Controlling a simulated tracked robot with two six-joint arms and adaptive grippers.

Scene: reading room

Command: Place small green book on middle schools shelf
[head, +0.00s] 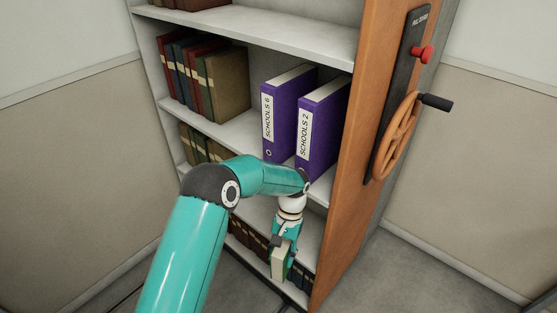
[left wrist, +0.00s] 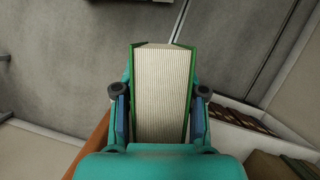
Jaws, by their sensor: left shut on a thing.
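My left gripper (head: 282,243) is shut on the small green book (head: 279,262), which hangs below it in front of the lower shelves. In the left wrist view the green book (left wrist: 162,90) sits between the two fingers (left wrist: 160,110), its page block facing the camera and green covers against both pads. The shelf (head: 225,131) labelled by its binders holds two purple binders, "SCHOOLS 6" (head: 281,120) and "SCHOOLS 2" (head: 318,125). My left arm covers part of the shelf below. My right gripper is not in view.
Several dark books (head: 170,68) and a thick olive book (head: 227,85) stand left on the binder shelf, with free room before the binders. An orange-brown end panel (head: 352,180) with a handwheel (head: 396,138) closes the right side. More books stand on lower shelves.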

